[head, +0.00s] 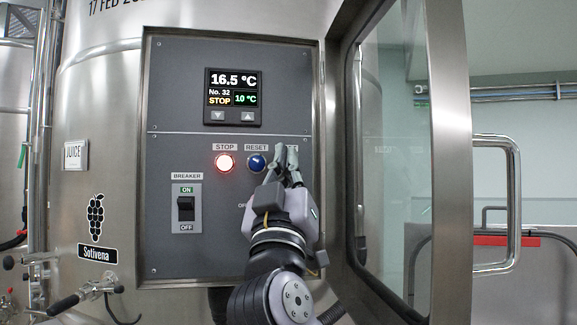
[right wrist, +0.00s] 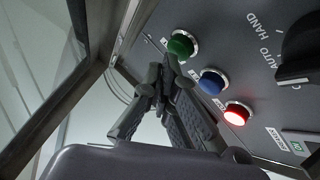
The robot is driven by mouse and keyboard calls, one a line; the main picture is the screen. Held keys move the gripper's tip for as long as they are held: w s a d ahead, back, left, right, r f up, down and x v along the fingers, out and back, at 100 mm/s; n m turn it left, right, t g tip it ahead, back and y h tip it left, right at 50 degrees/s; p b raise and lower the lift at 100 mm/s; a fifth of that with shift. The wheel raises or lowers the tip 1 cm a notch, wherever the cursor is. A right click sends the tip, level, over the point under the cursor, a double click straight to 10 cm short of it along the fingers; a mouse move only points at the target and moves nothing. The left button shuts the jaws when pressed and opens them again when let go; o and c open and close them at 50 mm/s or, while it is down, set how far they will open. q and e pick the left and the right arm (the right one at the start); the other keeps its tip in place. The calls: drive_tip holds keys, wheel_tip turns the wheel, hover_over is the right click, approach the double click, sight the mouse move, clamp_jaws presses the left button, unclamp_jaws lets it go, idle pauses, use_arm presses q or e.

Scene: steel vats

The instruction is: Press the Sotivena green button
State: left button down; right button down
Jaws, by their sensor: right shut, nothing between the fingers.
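The green button (right wrist: 182,45) shows in the right wrist view, in a silver ring on the grey panel. In the head view it is hidden behind my right gripper (head: 287,160). The gripper is shut and empty, with its fingertips (right wrist: 170,65) close to the green button; I cannot tell whether they touch it. The blue RESET button (head: 257,162) and the lit red STOP button (head: 224,162) are left of the gripper in the head view. The Sotivena label (head: 97,254) is on the steel vat (head: 105,150). My left gripper is not in view.
The panel's display (head: 233,97) reads 16.5 °C, No. 32, STOP and 10 °C. The breaker switch (head: 186,208) is at the panel's lower left. A black rotary knob (right wrist: 302,55) shows in the right wrist view. The open glazed door (head: 450,150) stands close on the right.

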drive_tip(key=shift+w+a, duration=0.1)
drive_tip(key=shift+w, duration=0.25)
idle(0.8)
drive_tip(key=shift+s, duration=0.1)
drive_tip(key=shift+s+d+b, duration=0.2)
drive_tip(key=shift+s+b, duration=0.25)
drive_tip(key=shift+s, duration=0.15)
drive_tip(key=s, duration=0.2)
drive_tip(key=s+d+b, duration=0.1)
drive_tip(key=s, duration=0.2)
drive_tip(key=shift+d, duration=0.1)
idle(0.4)
drive_tip(key=shift+w, duration=0.1)
idle(0.6)
